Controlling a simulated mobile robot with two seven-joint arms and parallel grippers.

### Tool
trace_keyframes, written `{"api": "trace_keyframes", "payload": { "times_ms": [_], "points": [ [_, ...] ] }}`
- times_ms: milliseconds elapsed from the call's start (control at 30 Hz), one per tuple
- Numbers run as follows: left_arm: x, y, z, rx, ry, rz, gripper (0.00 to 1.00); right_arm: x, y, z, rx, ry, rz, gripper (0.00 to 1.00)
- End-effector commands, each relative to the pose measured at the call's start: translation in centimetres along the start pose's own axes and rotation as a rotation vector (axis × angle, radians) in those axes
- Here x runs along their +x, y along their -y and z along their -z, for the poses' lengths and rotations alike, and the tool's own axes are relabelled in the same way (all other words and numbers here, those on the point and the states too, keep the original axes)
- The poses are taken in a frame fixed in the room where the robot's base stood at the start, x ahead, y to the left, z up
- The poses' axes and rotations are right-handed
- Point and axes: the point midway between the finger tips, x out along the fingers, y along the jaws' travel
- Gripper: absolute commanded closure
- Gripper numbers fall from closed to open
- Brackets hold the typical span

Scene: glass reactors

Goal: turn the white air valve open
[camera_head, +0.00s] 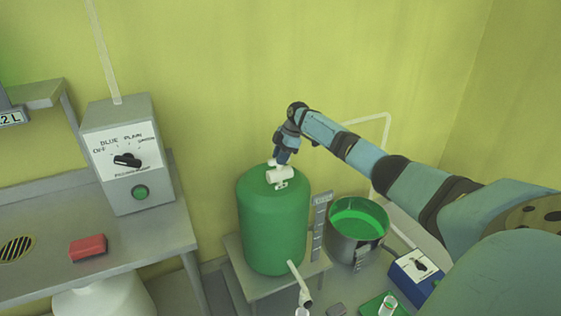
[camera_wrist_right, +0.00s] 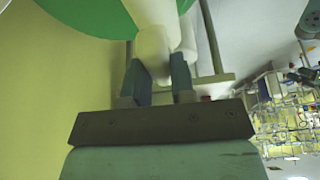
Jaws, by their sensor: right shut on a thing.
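The white air valve (camera_head: 280,174) sits on top of the green tank (camera_head: 272,225) in the head view. My right gripper (camera_head: 280,160) reaches down to it from above. In the right wrist view the two fingers (camera_wrist_right: 160,82) are closed on a white part of the valve (camera_wrist_right: 155,48), with the green tank (camera_wrist_right: 90,14) behind. The valve's exact handle angle is hard to tell, as the gripper partly covers it. My left gripper is in neither view.
A grey control box (camera_head: 127,155) with a black knob and a red block (camera_head: 88,248) are on the left bench. A metal pot (camera_head: 357,232) with green liquid stands right of the tank, near a blue box (camera_head: 415,275). A white spout (camera_head: 300,288) juts from the tank's lower front.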

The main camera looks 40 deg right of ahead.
Motion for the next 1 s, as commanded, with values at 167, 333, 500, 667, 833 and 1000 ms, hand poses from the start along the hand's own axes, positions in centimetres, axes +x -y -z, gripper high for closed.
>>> {"api": "trace_keyframes", "payload": {
  "times_ms": [167,333,500,667,833,1000],
  "points": [
    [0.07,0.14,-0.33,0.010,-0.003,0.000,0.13,0.17,0.01,-0.09,-0.055,0.001,0.026,1.00],
    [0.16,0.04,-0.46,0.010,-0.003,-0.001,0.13,0.09,0.00,-0.07,-0.081,0.001,0.035,1.00],
    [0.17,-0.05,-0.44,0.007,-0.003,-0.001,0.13,0.05,0.01,-0.06,-0.088,0.002,0.038,1.00],
    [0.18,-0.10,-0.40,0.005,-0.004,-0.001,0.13,0.05,0.01,-0.06,-0.088,0.002,0.038,1.00],
    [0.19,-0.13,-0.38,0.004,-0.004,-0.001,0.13,0.05,0.01,-0.05,-0.088,0.002,0.038,0.61],
    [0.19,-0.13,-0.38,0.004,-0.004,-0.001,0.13,0.02,-0.01,-0.03,-0.087,0.001,0.037,0.51]
  ]
}}
